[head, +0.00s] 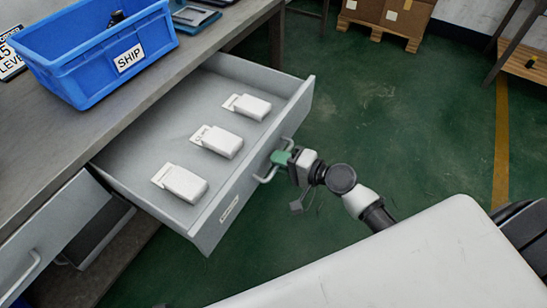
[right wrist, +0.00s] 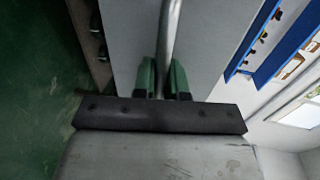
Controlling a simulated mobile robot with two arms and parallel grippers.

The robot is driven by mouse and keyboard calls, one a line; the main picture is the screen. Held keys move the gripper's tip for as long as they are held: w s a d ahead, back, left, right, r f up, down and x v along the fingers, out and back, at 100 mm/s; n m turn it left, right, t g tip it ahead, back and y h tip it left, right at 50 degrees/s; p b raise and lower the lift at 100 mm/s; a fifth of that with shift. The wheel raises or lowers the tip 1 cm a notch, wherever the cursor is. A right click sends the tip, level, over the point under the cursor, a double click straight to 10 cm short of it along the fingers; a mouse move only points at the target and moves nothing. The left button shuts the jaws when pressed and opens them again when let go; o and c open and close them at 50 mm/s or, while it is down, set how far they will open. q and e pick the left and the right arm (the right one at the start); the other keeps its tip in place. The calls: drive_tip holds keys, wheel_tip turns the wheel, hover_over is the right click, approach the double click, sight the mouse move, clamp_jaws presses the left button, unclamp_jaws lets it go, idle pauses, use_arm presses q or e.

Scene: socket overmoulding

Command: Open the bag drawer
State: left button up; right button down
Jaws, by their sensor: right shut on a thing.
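The bag drawer (head: 240,201) is pulled out from under the workbench, with its inside in view. Several white bag packs (head: 217,141) lie in a row on its floor. My right gripper (head: 279,158) has its green fingers at the drawer's front handle (head: 265,174). In the right wrist view the right gripper's fingers (right wrist: 163,80) are on either side of the metal handle bar (right wrist: 171,35), shut on it. My left gripper is not in view.
A blue bin labelled SHIP (head: 90,55) stands on the workbench (head: 50,118) above the drawer. Another drawer with a handle (head: 25,272) is at lower left. Cardboard boxes on a pallet (head: 390,20) are at the back. The green floor (head: 400,120) right of the drawer is clear.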

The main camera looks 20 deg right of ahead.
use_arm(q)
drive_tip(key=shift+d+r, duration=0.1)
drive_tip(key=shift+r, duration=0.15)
use_arm(e)
drive_tip(key=shift+s+d, duration=0.3)
drive_tip(key=shift+s, duration=0.05)
drive_tip(key=c, duration=1.2)
unclamp_jaws()
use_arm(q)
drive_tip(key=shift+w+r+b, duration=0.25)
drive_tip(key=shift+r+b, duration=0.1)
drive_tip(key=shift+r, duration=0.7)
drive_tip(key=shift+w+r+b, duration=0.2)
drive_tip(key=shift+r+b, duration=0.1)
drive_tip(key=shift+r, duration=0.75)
use_arm(e)
drive_tip(key=v, duration=1)
drive_tip(key=shift+s+d, duration=0.25)
drive_tip(key=shift+s, duration=0.05)
